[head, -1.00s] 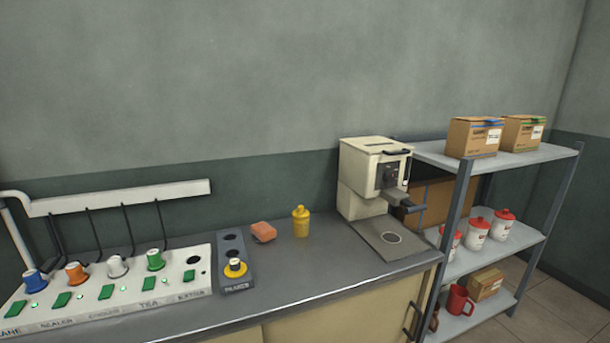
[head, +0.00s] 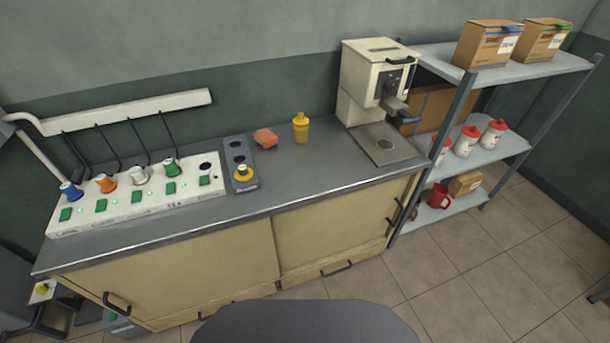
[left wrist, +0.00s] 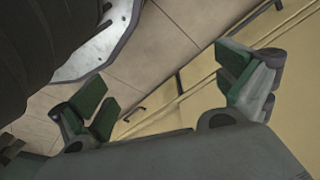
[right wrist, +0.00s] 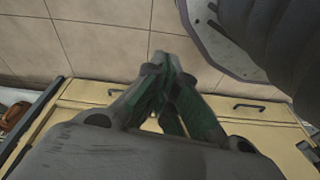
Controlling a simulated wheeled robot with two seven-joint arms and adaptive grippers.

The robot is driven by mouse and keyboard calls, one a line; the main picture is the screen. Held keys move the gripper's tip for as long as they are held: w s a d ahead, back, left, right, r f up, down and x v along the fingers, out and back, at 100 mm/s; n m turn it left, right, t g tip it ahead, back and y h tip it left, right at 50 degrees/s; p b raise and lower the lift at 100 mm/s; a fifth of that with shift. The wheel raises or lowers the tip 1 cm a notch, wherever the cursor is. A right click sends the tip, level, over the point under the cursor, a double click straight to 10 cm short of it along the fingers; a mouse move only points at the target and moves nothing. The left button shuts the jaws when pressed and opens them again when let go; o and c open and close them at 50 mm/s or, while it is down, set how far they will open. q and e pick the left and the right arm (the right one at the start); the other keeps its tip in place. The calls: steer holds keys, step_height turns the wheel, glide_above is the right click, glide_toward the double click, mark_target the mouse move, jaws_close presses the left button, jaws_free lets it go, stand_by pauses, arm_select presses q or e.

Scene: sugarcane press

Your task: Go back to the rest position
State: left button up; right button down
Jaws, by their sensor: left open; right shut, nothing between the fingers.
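My left gripper (left wrist: 160,95) shows in the left wrist view with its green-padded fingers spread wide and nothing between them. Behind it are the floor and the cream cabinet front. My right gripper (right wrist: 162,85) shows in the right wrist view with its fingers together and empty. It hangs before the floor tiles and the cabinet front. Neither gripper nor arm shows in the head view. The counter (head: 300,177) with cream cabinet doors (head: 180,265) stands in front of me.
On the counter are a dispenser panel (head: 135,207), a dark holder (head: 239,155), an orange sponge (head: 265,137), a yellow bottle (head: 301,128) and a cream press machine (head: 372,75). A metal shelf (head: 510,70) stands at the right. Floor (head: 500,270) is free at the lower right.

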arm_select(q)
steer(key=s+a+r+p, duration=0.1)
steer(key=s+a+p, duration=0.2)
steer(key=s+p, duration=0.6)
steer(key=s+a+r+g+p, duration=0.1)
steer(key=s+a+p, duration=0.2)
steer(key=s+p, duration=0.5)
steer(key=shift+s+a+y+p, duration=0.3)
steer(key=shift+s+y+p, duration=0.1)
steer(key=shift+s, duration=0.55)
arm_select(e)
steer(key=s+d+r, duration=0.1)
steer(key=s+d, duration=0.2)
steer(key=s, duration=0.6)
steer(key=s+d+r+g, duration=0.1)
steer(key=s+d, duration=0.2)
steer(key=s, duration=0.7)
steer(key=shift+d+h, duration=0.3)
steer(key=shift+h, duration=0.1)
arm_select(q)
steer(key=shift+f, duration=0.15)
arm_select(e)
steer(key=shift+f, duration=0.15)
arm_select(q)
step_height(320, 180, down, 4)
steer(key=b, duration=0.5)
steer(key=shift+f, duration=0.2)
arm_select(e)
step_height(320, 180, down, 4)
steer(key=shift+f, duration=0.2)
